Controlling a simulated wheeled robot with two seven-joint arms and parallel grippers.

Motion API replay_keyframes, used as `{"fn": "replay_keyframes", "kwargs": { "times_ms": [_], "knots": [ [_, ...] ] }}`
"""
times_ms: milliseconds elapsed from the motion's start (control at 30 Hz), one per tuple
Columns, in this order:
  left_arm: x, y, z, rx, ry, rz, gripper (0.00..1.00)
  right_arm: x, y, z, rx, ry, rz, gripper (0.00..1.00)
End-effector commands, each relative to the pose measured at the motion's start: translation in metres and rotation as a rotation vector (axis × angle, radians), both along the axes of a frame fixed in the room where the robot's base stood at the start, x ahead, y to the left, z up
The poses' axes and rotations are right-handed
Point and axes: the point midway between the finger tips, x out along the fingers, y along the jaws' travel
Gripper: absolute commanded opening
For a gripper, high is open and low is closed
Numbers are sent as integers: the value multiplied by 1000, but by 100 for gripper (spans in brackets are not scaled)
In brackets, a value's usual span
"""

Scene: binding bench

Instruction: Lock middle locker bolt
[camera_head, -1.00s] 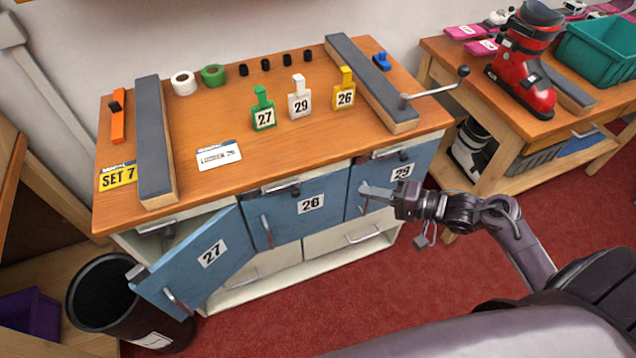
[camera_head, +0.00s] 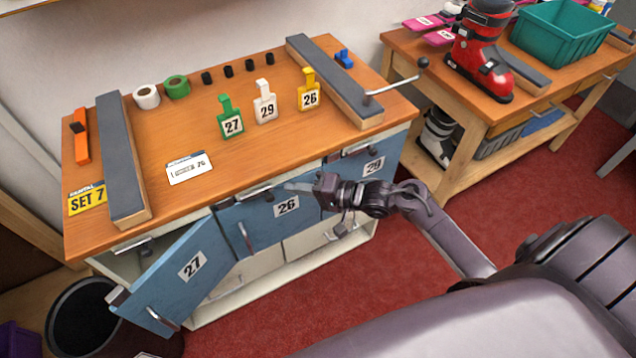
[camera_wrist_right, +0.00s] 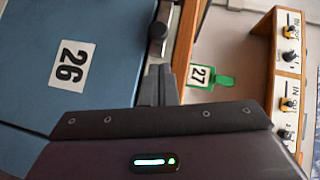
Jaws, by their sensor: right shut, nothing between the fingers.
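The middle locker's blue door (camera_head: 262,222), marked 26, looks closed and also fills the left of the right wrist view (camera_wrist_right: 65,60). Its bolt, a metal bar (camera_head: 254,193), sits along the door's top edge under the bench top. In the right wrist view the bolt's dark knob (camera_wrist_right: 157,38) is just ahead of my fingertips, with a small gap apparent. My right gripper (camera_head: 292,186) is shut and empty, in front of the top right of door 26. Whether the bolt is engaged cannot be told. My left gripper is out of view.
Door 27 (camera_head: 185,268) stands swung open at the left. Door 29 (camera_head: 367,170) looks closed. The bench top (camera_head: 215,130) holds numbered tags, tape rolls and a card. A bin (camera_head: 75,315) stands at the lower left. Red carpet (camera_head: 270,315) lies free in front.

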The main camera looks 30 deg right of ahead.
Motion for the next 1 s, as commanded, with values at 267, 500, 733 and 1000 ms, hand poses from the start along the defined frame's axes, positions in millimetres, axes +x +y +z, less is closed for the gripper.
{"fn": "replay_keyframes", "kwargs": {
  "times_ms": [267, 500, 733, 1000],
  "knots": [
    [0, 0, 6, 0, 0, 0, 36, -1, 22, -5, 0, -1, -2, 0],
    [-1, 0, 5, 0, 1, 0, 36, -1, 23, -6, -1, -1, -2, 0],
    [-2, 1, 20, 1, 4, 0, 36, -2, 39, -1, 4, 2, 0, 0],
    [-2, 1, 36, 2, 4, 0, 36, -3, 74, -4, 1, 0, -1, 0]
  ]
}}
